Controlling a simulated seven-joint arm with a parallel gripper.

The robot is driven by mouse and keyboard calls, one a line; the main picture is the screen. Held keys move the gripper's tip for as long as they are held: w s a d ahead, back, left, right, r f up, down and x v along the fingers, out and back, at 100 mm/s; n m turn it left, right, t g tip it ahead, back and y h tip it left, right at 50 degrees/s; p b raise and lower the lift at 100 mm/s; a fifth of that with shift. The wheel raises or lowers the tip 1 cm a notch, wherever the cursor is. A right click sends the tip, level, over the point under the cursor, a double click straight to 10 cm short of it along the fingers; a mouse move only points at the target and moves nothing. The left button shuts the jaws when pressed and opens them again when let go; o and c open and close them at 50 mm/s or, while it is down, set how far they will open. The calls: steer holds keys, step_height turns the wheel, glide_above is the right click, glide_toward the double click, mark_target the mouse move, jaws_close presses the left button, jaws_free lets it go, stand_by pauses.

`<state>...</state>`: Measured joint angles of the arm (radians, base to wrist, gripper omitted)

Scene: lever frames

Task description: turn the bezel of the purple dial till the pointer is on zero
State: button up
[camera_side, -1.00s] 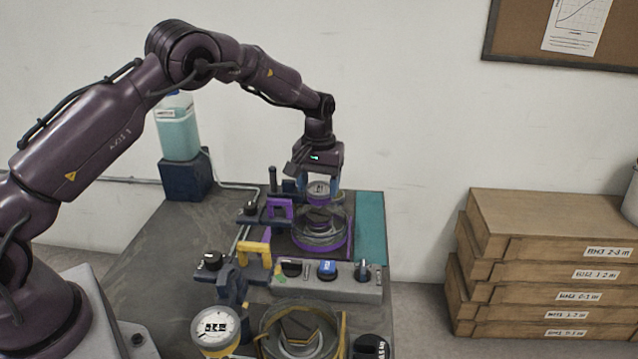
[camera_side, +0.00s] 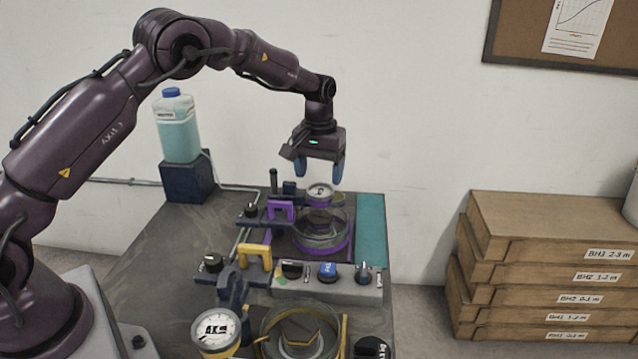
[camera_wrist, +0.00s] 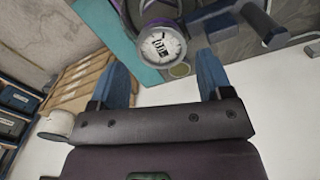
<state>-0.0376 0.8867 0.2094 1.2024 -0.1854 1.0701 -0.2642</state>
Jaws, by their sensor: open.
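The purple dial (camera_side: 320,191) stands at the back of the bench, above a round glass-walled frame with a purple base. In the wrist view its round white face (camera_wrist: 161,50) has dark markings and a grey rim; the pointer's reading is too small to tell. My gripper (camera_side: 318,174) is open and empty just above the dial, its blue fingers pointing down and clear of the bezel. In the wrist view my two fingers (camera_wrist: 162,72) are spread, with the dial face beyond and between them.
A purple handle (camera_side: 281,208) and dark posts stand left of the dial. A yellow handle (camera_side: 254,257), a grey control box (camera_side: 330,288) with knobs and a yellow-rimmed dial (camera_side: 216,328) lie nearer. A teal strip (camera_side: 370,230) on the right is bare.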

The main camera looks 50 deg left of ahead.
mark_target(311, 194)
step_height(311, 194, up, 9)
steer(key=shift+r, duration=0.15)
stand_by(0.4)
steer(key=s+d+r+m+t, duration=0.2)
steer(key=s+r, duration=0.1)
steer(key=s, duration=0.7)
steer(key=s+d+r+m+t, duration=0.1)
steer(key=s+d+r+m, duration=0.1)
steer(key=s, duration=0.9)
steer(key=s+d+r+m+t, duration=0.2)
steer(key=s+d+r, duration=0.2)
steer(key=s, duration=0.7)
steer(key=shift+t, duration=0.3)
